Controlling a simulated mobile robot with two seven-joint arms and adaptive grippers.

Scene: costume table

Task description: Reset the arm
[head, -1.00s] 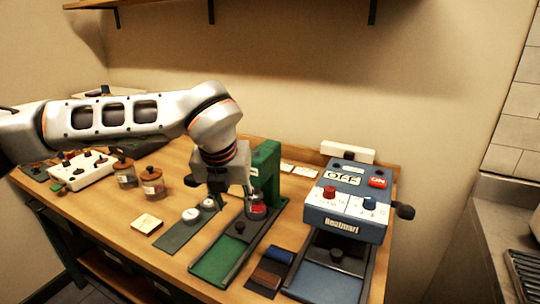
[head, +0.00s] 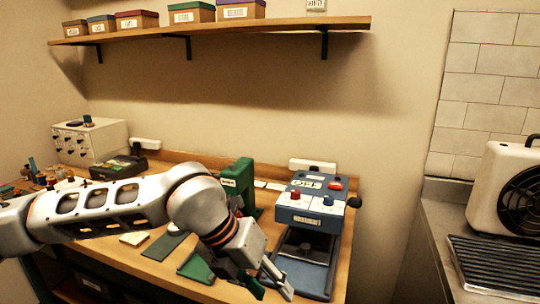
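My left arm comes in from the left across the table. Its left gripper (head: 268,286) points down toward the front edge, low in the picture, between the green press and the blue press. The blue press (head: 312,198) stands to the right of the gripper. My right gripper is not in view.
A shelf (head: 210,32) with several boxes hangs above. A fan heater (head: 508,188) stands on the right counter.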

